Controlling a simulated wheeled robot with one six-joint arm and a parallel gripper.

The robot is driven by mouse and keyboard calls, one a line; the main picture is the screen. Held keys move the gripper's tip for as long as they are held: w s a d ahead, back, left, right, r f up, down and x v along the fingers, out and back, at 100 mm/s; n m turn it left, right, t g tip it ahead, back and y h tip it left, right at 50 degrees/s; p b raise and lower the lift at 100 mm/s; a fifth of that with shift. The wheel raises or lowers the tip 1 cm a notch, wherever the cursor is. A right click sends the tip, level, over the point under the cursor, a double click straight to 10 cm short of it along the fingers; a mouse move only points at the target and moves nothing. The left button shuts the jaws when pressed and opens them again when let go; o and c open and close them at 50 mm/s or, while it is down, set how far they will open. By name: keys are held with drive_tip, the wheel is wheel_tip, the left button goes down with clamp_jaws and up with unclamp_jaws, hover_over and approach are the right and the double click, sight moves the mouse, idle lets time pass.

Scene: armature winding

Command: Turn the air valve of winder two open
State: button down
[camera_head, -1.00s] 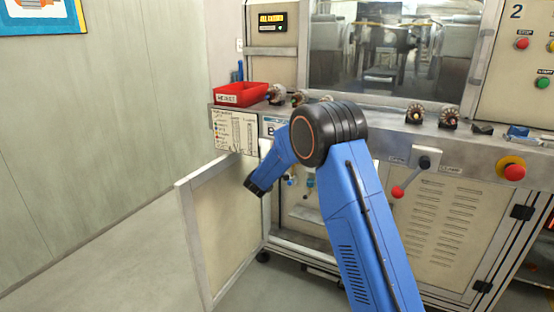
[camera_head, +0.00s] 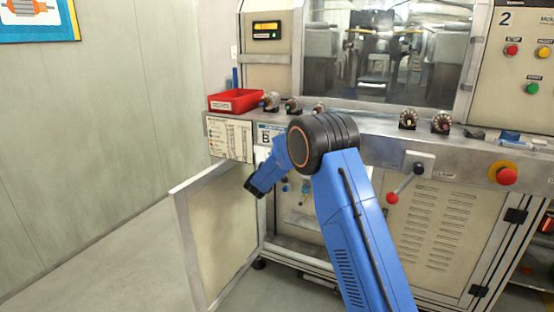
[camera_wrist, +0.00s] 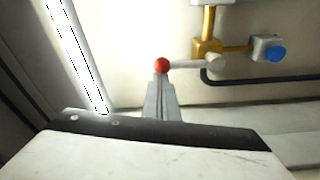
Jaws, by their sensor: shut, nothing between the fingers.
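In the wrist view the air valve's lever has a red ball end (camera_wrist: 162,65) and a pale arm running right to a grey hub (camera_wrist: 211,63) beside a brass pipe fitting (camera_wrist: 208,45). The lever lies about level across the picture. My gripper (camera_wrist: 160,78) is shut and empty, its tips right at the red ball; I cannot tell whether they touch. In the head view my gripper (camera_head: 256,189) points down into the open cabinet of winder two (camera_head: 506,18), and the red ball cannot be made out there.
The open cabinet door (camera_head: 215,232) stands just left of my gripper. A blue knob (camera_wrist: 275,54) and a dark hose (camera_wrist: 250,80) lie right of the valve. A red bin (camera_head: 236,101) and several armatures sit on the ledge above. Floor at left is free.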

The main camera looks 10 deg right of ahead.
drive_tip(key=s+d+f+m+h, duration=0.1)
drive_tip(key=s+d+f+m, duration=0.2)
drive_tip(key=m, duration=0.6)
drive_tip(key=s+d+f+m+h, duration=0.2)
drive_tip(key=d+m, duration=0.3)
drive_tip(key=m, duration=0.4)
drive_tip(key=shift+s+d+f+m+g, duration=0.15)
drive_tip(key=shift+s+f+m+g, duration=0.15)
drive_tip(key=shift+s+f, duration=0.3)
drive_tip(key=shift+f, duration=0.25)
